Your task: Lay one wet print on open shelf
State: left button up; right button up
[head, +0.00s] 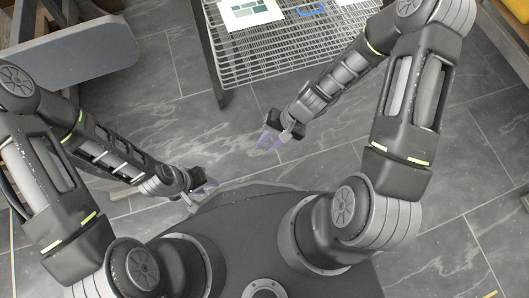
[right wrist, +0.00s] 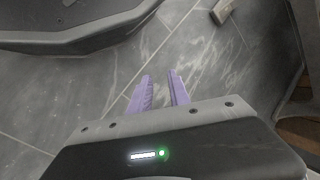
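A wire shelf rack (head: 290,62) stands ahead at the top of the head view. A print (head: 250,12) with teal blocks on white paper lies on it at the top left. Part of another white sheet (head: 352,3) shows at the top edge; whether either is wet I cannot tell. My left gripper (head: 208,186) is low over the floor near my base; its finger gap is too small to read. My right gripper (head: 268,138) is short of the rack, with its purple fingers apart and nothing between them; it also shows in the right wrist view (right wrist: 160,92).
A blue handle-like object (head: 311,10) lies on the rack. A grey panel on a wooden frame (head: 70,55) stands at the left. A yellow-orange object (head: 505,35) shows at the right edge. The tiled floor (head: 170,120) between is clear.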

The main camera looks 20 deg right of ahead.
jog(key=s+a+f+n+t+h, duration=0.1)
jog(key=s+a+f+n+h, duration=0.1)
jog(key=s, duration=0.5)
jog(key=shift+s+a+f+n, duration=0.2)
jog(key=shift+a+f+n, duration=0.3)
jog(key=shift+f+n, duration=0.25)
pick_arm(q)
jog(key=shift+r, duration=0.1)
